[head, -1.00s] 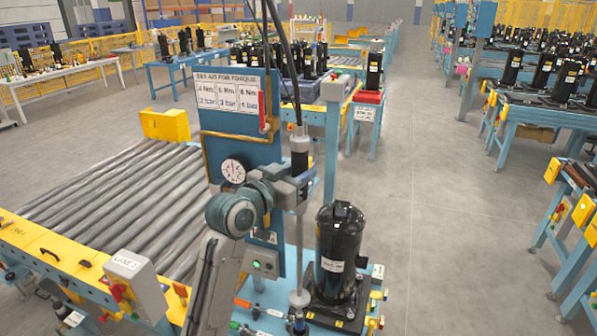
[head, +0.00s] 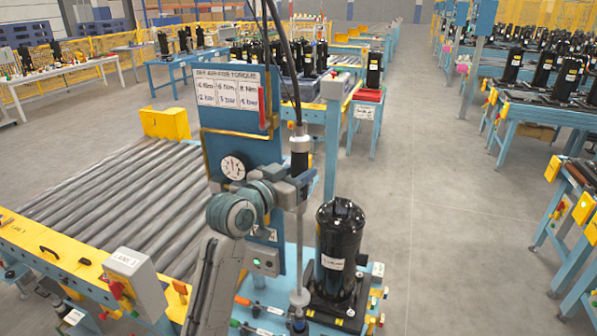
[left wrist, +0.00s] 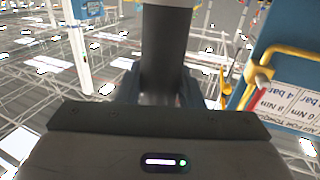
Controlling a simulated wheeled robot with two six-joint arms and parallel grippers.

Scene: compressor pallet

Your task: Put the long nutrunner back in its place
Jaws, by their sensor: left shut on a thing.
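The long nutrunner (head: 299,152) hangs upright from a black hose in the head view. It has a dark body with a silver collar, and a thin shaft runs down beside the black compressor (head: 340,245). My left gripper (head: 298,190) is shut around its upper part, in front of the blue panel's right edge. In the left wrist view the nutrunner's dark body (left wrist: 165,50) stands between the fingers of my left gripper (left wrist: 163,88). The nutrunner's lower tip (head: 298,322) is near the bottom of the head view. I cannot make out its holder. My right gripper is not in view.
A blue panel (head: 222,118) with a torque sign and a pressure gauge (head: 234,167) stands just left of the nutrunner. The roller conveyor (head: 110,195) lies left of it. Small coloured-handled items (head: 248,310) lie at the panel's foot.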

